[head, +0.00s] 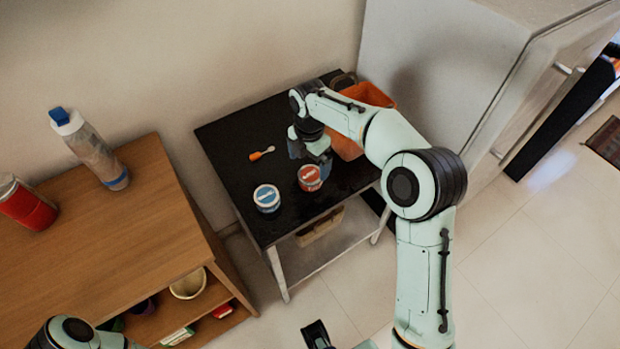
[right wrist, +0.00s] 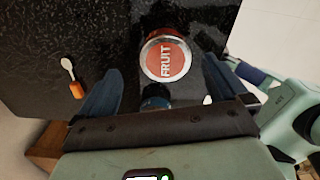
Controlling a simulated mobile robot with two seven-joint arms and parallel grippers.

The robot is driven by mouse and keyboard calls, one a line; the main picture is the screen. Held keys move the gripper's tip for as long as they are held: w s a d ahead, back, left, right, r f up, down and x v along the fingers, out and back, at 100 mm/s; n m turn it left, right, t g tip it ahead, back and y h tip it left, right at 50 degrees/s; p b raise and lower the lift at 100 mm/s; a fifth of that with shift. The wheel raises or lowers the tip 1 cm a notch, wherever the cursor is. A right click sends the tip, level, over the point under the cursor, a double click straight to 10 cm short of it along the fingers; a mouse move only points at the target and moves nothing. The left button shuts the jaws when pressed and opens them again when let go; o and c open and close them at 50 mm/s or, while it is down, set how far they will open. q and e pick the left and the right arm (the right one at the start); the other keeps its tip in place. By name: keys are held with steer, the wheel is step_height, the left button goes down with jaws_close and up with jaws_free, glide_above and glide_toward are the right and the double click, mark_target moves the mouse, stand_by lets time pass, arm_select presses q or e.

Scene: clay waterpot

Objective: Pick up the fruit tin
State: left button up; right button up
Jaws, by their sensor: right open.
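The fruit tin (head: 310,178) is a small tin with a red lid, standing upright on a black table. In the right wrist view its red label reads FRUIT (right wrist: 165,60). My right gripper (head: 309,150) is just above and beside it in the head view. In the right wrist view the two dark blue fingers of my right gripper (right wrist: 163,72) are spread wide, with the tin seen between and beyond them. The gripper is empty.
A tin with a blue and white lid (head: 267,198) stands to the left. An orange-handled utensil (head: 262,153) lies behind, also in the wrist view (right wrist: 72,80). An orange container (head: 369,95) stands at the table's back right. A wooden cabinet (head: 110,220) is at the left.

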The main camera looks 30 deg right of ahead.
mark_target(310, 174)
steer(key=shift+s+f+b, duration=0.2)
steer(key=shift+f+b, duration=0.05)
steer(key=shift+f, duration=1.15)
steer(key=shift+s+f+b, duration=0.15)
steer(key=shift+f+b, duration=0.05)
steer(key=shift+f, duration=1.15)
steer(key=c, duration=1.2)
